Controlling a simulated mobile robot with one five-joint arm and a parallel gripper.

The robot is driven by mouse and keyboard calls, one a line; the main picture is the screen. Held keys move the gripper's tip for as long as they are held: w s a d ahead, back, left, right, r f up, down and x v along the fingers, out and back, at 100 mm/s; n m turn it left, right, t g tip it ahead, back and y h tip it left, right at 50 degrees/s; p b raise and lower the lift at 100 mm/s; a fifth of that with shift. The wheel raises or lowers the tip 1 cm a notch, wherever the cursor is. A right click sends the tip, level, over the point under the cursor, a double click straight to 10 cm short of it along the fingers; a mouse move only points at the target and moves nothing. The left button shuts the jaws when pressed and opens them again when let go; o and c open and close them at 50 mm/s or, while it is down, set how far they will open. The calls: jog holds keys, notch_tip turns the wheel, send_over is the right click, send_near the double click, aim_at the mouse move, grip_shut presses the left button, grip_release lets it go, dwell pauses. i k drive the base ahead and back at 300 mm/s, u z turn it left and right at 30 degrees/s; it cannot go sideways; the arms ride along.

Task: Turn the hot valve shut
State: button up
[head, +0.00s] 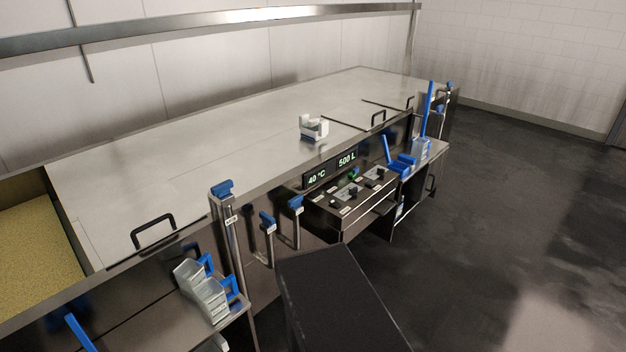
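Three blue-handled valves on steel pipes stand along the front of the long steel vat. The tallest valve (222,188) is at the left, with a small white label under its handle. A shorter valve (267,220) is right of it, and another valve (295,205) is further right, beside the control panel. Their small labels are too small to read, so I cannot tell which is the hot one. My gripper is not in view.
The panel display (331,170) reads 40 °C and 500 L. Clear containers with blue handles (203,290) stand on a shelf at front left. A small white object (314,127) sits on the vat's lid (200,150). The dark floor (500,220) at right is clear.

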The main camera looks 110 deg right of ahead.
aim_at(267, 219)
jog(key=z, duration=1)
jog(key=k, duration=0.1)
jog(key=z, duration=2.95)
jog(key=k, duration=0.75)
jog(key=u, duration=0.2)
jog(key=i, duration=0.75)
jog(key=z, duration=0.05)
